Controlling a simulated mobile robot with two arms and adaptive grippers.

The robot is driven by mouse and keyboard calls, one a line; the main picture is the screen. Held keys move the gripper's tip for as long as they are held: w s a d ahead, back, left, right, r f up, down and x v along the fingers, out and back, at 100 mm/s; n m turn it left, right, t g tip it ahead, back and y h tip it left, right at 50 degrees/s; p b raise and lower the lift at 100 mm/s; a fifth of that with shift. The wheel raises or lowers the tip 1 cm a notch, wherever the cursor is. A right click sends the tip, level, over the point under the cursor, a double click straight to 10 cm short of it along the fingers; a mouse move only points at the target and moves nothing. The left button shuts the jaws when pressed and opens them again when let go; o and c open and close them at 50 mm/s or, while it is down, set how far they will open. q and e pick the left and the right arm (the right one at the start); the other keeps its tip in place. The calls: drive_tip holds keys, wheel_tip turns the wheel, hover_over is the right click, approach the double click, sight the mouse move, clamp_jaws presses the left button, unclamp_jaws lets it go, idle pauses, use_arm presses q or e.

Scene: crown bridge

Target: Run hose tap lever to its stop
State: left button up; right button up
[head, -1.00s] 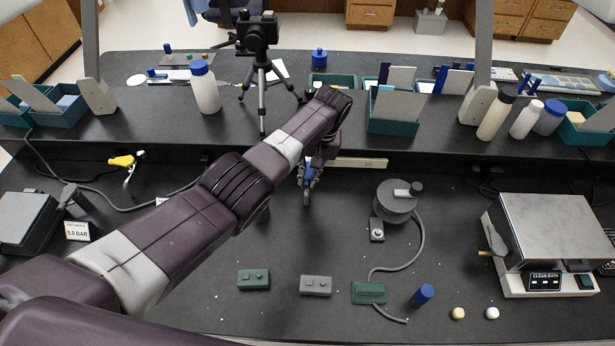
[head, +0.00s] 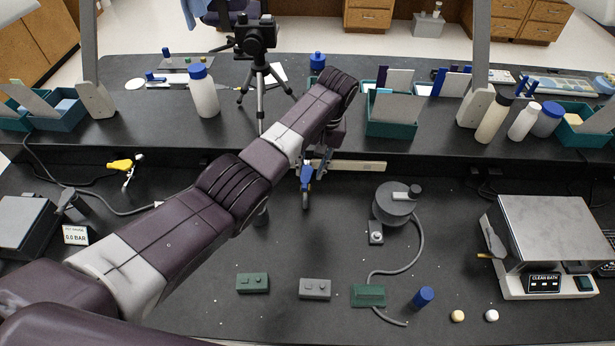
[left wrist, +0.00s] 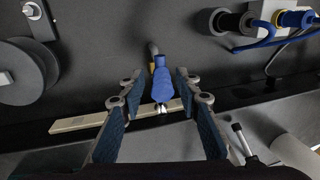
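A tap with a blue lever (head: 306,176) stands at the back of the lower bench, below the raised shelf. In the left wrist view the blue lever (left wrist: 162,82) lies between the fingers of my left gripper (left wrist: 157,100), with a small yellow part beside its top end. The fingers are open, one on each side, with gaps to the lever. In the head view my left gripper (head: 322,160) is mostly hidden under my forearm. My right gripper is not in view.
A yellow-handled tap (head: 122,165) stands to the left. A grey round device (head: 393,205) with a hose is to the right, and a clean bath (head: 545,245) stands farther right. A pale strip (head: 355,167) lies behind the lever. Small blocks (head: 314,289) lie in front.

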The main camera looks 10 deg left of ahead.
use_arm(q)
wheel_tip(320, 180, up, 7)
drive_tip(key=d, duration=0.1)
drive_tip(key=shift+d+f, duration=0.15)
drive_tip(key=shift+d, duration=0.05)
drive_tip(key=shift+f, duration=0.1)
idle(0.4)
